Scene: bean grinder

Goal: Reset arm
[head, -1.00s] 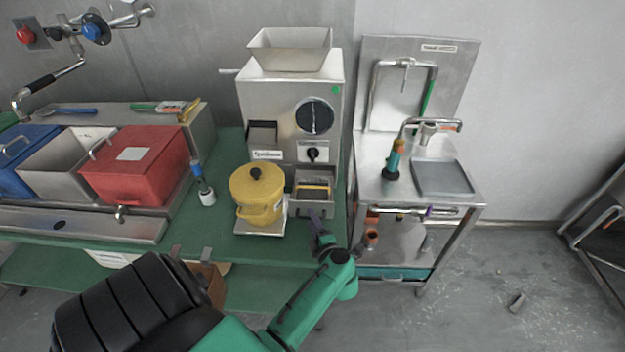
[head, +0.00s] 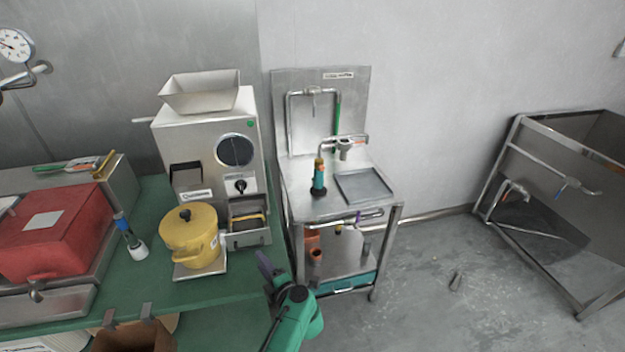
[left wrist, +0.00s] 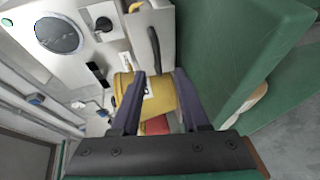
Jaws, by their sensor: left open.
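My left gripper (head: 268,270) is by the front edge of the green table, just right of and below the bean grinder's drawer (head: 248,222). In the left wrist view its two purple fingers (left wrist: 159,75) are apart with nothing held. Beyond them in that view is the yellow pot (left wrist: 158,100). In the head view the yellow pot (head: 190,238) stands lidded on a small scale (head: 200,271), left of my gripper. The metal bean grinder (head: 205,140) stands behind. My right gripper is in neither view.
A red box (head: 50,235) and a small brush (head: 130,236) are left of the pot. A steel sink frame (head: 560,210) stands far right. Open floor (head: 440,290) lies between them.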

